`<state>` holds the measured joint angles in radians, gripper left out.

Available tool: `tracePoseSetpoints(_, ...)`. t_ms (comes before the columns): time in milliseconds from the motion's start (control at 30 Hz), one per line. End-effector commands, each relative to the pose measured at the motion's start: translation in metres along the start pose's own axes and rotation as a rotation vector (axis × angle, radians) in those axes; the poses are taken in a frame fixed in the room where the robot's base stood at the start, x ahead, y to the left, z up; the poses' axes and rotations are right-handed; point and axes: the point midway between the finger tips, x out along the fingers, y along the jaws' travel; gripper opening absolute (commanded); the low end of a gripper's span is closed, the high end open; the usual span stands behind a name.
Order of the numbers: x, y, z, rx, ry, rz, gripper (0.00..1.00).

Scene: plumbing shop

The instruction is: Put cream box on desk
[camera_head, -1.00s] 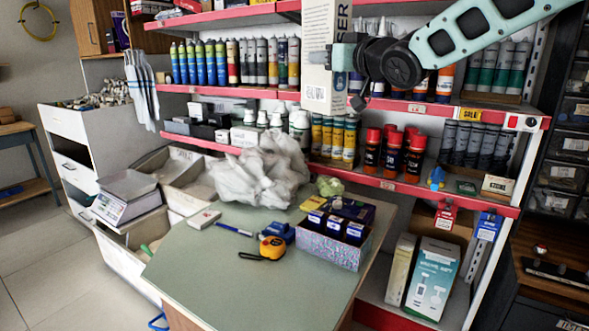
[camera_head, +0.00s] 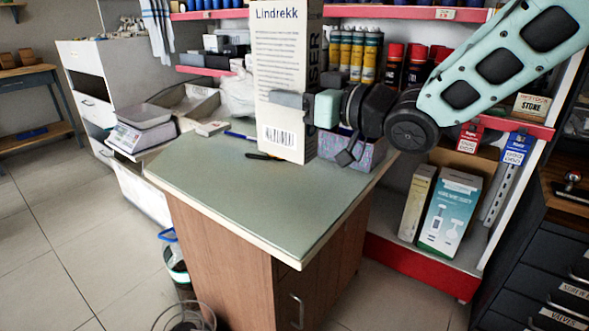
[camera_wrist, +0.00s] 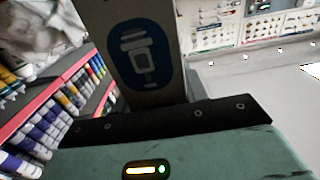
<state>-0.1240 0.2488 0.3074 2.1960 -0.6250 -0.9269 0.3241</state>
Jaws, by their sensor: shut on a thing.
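The cream box (camera_head: 284,62) is tall and upright, with dark lettering and a barcode low on its face. In the wrist view the box (camera_wrist: 143,50) shows a dark blue oval with a dispenser picture, close in front of my gripper (camera_wrist: 165,112).
The desk's front is clear. A patterned box (camera_head: 352,152) and a blue pen (camera_head: 240,136) are at its back. A scale (camera_head: 140,127) stands left. Red-edged shelves (camera_head: 400,12) with cans stand behind. Two boxes (camera_head: 450,212) are on the low right shelf.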

Motion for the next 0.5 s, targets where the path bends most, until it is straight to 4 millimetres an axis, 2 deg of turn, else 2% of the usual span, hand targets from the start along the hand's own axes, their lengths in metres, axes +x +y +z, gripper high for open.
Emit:
tracePoseSetpoints(33,0.0,0.0,0.013,0.003,-0.002,0.001,0.14)
tracePoseSetpoints(200,0.0,0.0,0.043,0.002,-0.002,0.001,0.14)
tracePoseSetpoints(367,0.0,0.001,0.056,0.001,0.0,0.002,0.14)
tracePoseSetpoints(500,0.0,0.001,0.077,0.003,-0.002,0.002,0.14)
